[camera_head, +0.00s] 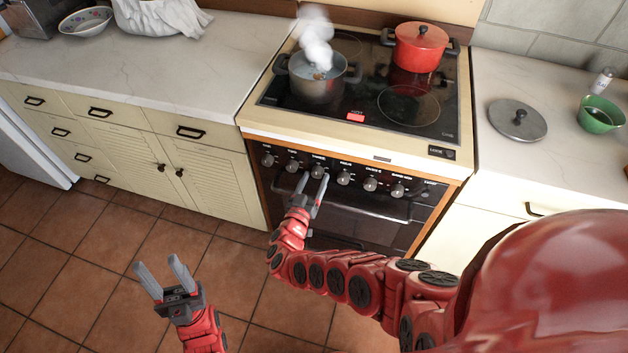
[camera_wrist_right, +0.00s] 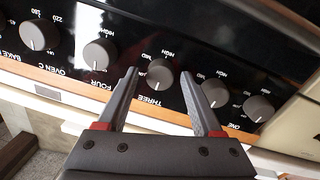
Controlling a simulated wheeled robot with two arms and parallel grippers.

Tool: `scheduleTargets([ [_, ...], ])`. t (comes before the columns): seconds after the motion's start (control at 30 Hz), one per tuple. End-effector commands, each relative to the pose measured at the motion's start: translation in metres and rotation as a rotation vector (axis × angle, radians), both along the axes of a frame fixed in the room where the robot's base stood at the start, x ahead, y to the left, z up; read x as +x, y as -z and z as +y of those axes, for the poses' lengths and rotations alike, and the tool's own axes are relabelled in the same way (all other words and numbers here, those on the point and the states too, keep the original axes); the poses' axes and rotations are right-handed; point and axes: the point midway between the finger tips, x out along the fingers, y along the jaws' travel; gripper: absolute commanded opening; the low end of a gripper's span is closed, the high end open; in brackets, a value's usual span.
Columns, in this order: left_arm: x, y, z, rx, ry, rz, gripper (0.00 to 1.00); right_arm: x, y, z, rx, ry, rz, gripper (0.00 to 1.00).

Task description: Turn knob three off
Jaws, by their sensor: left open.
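Knob three (camera_head: 318,171) is a grey round knob in the row on the stove's dark front panel. In the right wrist view it (camera_wrist_right: 160,74) sits upside down, with the word THREE printed below it. My right gripper (camera_head: 313,180) is open in front of the panel. In the right wrist view its two fingers (camera_wrist_right: 163,85) stand apart, one to each side of knob three. I cannot tell whether they touch it. The exact angle of the knob's pale mark is hard to read. My left gripper (camera_head: 160,264) is open and empty over the tiled floor.
Knob two (camera_wrist_right: 215,93) and knob four (camera_wrist_right: 100,54) flank knob three closely. A steaming pot (camera_head: 317,82) and a lidded red pot (camera_head: 421,48) stand on the cooktop (camera_head: 372,118). The oven handle (camera_head: 362,210) runs below the knobs. The floor at left is clear.

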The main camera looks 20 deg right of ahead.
Motion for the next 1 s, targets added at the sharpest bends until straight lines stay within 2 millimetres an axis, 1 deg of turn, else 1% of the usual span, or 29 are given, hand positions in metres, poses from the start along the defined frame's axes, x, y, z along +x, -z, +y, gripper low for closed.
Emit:
scheduleTargets([
  [0.3, 0.000, 0.000, 0.000, 0.000, 0.000, 0.000, 0.50, 0.000, 0.000, 0.001, 0.000, -0.001, -0.001, 0.74],
  [0.37, 0.000, -0.001, 0.000, 0.000, 0.000, 0.000, 0.50, -0.002, -0.001, 0.003, 0.001, -0.001, 0.000, 0.74],
  [0.47, 0.000, -0.005, 0.000, 0.000, 0.000, 0.000, 0.50, -0.011, -0.001, 0.010, 0.001, -0.003, 0.001, 0.74],
  [0.57, 0.000, -0.010, 0.000, 0.000, 0.000, 0.000, 0.50, -0.027, -0.001, 0.022, 0.002, -0.003, 0.004, 0.74],
  [0.67, 0.000, -0.012, 0.000, 0.000, 0.000, 0.000, 0.50, -0.048, 0.000, 0.039, 0.003, -0.006, 0.006, 0.74],
  [0.8, 0.000, -0.011, 0.000, 0.000, 0.000, 0.000, 0.50, -0.079, 0.002, 0.062, 0.002, -0.004, 0.005, 0.74],
  [0.9, 0.000, -0.010, 0.000, 0.000, 0.000, 0.000, 0.50, -0.099, 0.002, 0.077, 0.003, -0.004, 0.004, 0.74],
  [1.0, 0.000, -0.009, 0.000, 0.000, 0.000, 0.000, 0.50, -0.115, 0.001, 0.089, 0.003, -0.002, 0.001, 0.74],
])
